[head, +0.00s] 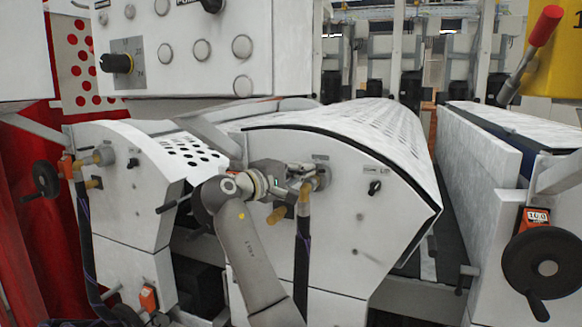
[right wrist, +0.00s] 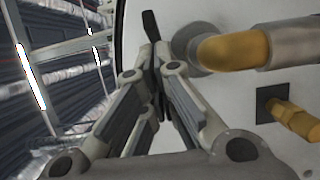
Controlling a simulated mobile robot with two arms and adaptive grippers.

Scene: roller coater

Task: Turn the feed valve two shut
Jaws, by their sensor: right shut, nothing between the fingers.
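My right gripper (head: 302,177) is at the front panel of the middle white machine unit, by the brass pipe fitting (head: 304,196). In the right wrist view its fingers (right wrist: 158,68) are closed together with nothing between them. A thin black lever (right wrist: 150,25) shows just past the fingertips and is partly hidden by them. I cannot tell whether they touch it. The brass elbow (right wrist: 232,50) is beside it on the right. No number for this valve is readable. My left gripper is out of view.
A small black knob (head: 375,187) sits on the same panel to the right. A large black handwheel (head: 543,262) stands at right, with a red-handled lever (head: 544,26) above.

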